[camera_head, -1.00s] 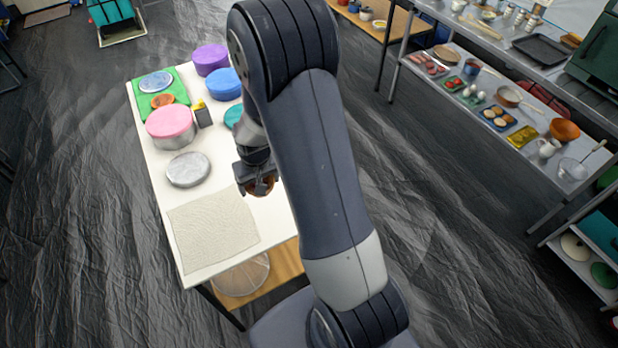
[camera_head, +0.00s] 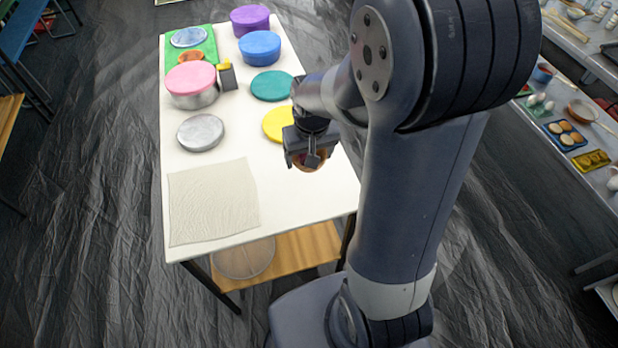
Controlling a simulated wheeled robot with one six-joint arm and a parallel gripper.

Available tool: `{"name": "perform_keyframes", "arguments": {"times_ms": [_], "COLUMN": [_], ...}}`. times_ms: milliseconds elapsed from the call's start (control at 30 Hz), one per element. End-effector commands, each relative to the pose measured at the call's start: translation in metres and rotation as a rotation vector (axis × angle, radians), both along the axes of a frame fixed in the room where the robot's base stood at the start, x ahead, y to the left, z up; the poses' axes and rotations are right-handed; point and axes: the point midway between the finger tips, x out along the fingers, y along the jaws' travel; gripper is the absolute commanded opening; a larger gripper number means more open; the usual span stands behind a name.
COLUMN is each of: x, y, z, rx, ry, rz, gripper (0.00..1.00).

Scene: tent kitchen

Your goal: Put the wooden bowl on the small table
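The small table (camera_head: 205,221) is the long white-topped table in the middle of the head view. My gripper (camera_head: 312,160) points down over its near right part. A brown wooden bowl (camera_head: 304,165) shows directly under the gripper, partly hidden by the fingers. The gripper appears shut on the bowl's rim. I cannot tell whether the bowl's base touches the tabletop or is just above it.
A yellow disc (camera_head: 276,123) and a teal disc (camera_head: 271,85) lie just behind the gripper. A silver round lid (camera_head: 200,132), a cream cloth (camera_head: 213,202) and a pink-lidded pot (camera_head: 191,82) are left. A loaded shelf (camera_head: 600,145) stands right.

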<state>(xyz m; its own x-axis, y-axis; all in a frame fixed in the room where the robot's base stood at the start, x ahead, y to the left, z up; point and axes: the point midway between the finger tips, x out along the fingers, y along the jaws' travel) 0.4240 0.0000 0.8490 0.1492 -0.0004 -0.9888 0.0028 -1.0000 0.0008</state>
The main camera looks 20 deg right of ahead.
Motion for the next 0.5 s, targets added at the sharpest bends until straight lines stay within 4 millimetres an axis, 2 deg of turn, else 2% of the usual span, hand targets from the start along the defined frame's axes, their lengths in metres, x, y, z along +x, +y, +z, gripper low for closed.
{"name": "perform_keyframes", "arguments": {"times_ms": [33,100,267,500], "x": [0.0,-0.001,0.0,0.0], "y": [0.0,0.0,0.0,0.0], "z": [-0.012,-0.023,-0.037,-0.067], "rx": [0.0,0.0,0.0,0.0], "ry": [0.005,0.005,0.002,0.002], "rz": [0.0,0.0,0.0,0.0], "gripper": [0.51,0.51,0.51,0.51]}}
